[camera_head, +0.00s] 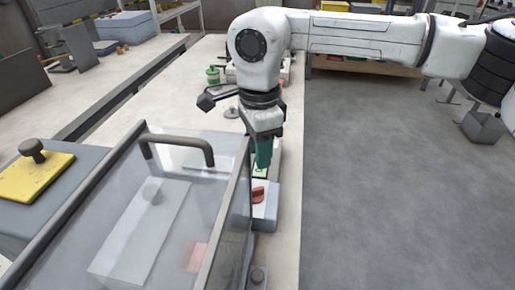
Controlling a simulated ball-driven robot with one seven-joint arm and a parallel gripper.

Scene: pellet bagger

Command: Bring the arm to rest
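My white arm reaches in from the right and bends down over the bench (165,92). My gripper (262,168) points down close beside the right edge of a clear-walled guard. Its fingers look green and sit just above a small control box with a green part and a red knob (258,195). The fingertips are small and partly behind the guard's edge, so I cannot tell whether they are open, shut or touching the box.
The clear guard (150,215) with a dark handle (178,142) fills the lower left. A yellow plate with a knob (35,172) lies left of it. A green-topped item (212,76) stands farther back. The floor (400,190) to the right is open.

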